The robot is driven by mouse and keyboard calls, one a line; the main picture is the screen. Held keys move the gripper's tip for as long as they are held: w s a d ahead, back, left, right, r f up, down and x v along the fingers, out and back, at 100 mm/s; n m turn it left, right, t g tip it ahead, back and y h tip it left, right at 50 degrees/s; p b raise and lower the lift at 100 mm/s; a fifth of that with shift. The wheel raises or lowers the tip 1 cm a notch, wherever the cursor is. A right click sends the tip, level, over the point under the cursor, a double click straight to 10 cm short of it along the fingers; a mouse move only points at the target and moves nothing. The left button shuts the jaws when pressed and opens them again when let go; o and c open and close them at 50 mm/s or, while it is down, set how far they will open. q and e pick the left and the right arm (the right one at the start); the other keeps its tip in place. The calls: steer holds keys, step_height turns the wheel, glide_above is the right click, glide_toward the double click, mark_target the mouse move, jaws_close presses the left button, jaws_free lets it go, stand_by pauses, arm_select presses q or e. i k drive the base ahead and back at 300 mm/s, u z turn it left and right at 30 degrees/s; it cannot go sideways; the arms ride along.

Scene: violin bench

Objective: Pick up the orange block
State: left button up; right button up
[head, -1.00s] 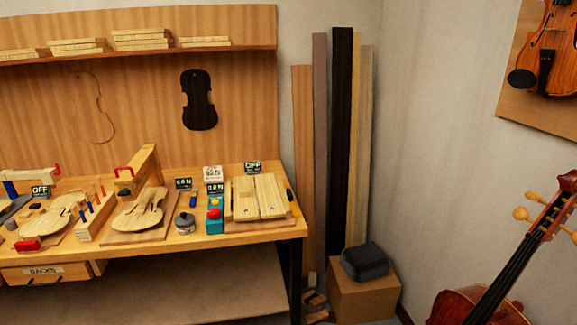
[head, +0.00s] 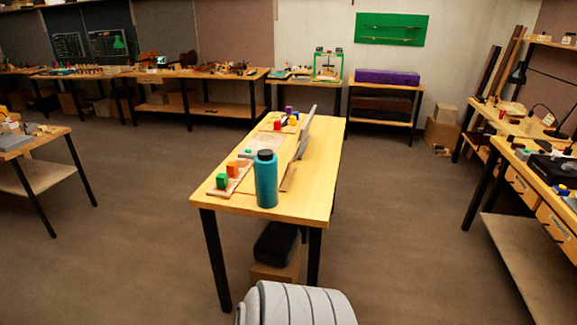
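An orange block (head: 232,169) sits in the head view on a small board near the front left of the middle table (head: 318,180). A green block (head: 222,181) stands just in front of it, toward the near edge. A teal bottle (head: 266,180) with a black cap stands to the right of both. Neither of my grippers shows in the head view.
A grey upright panel (head: 304,134) stands along the table's middle, and red and blue items (head: 277,125) lie farther back. A black case on a carton (head: 276,244) is under the table. Floor (head: 140,220) to the left is clear; benches line the walls.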

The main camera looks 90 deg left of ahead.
mark_target(232, 167)
steer(key=u, duration=2.55)
steer(key=i, duration=1.15)
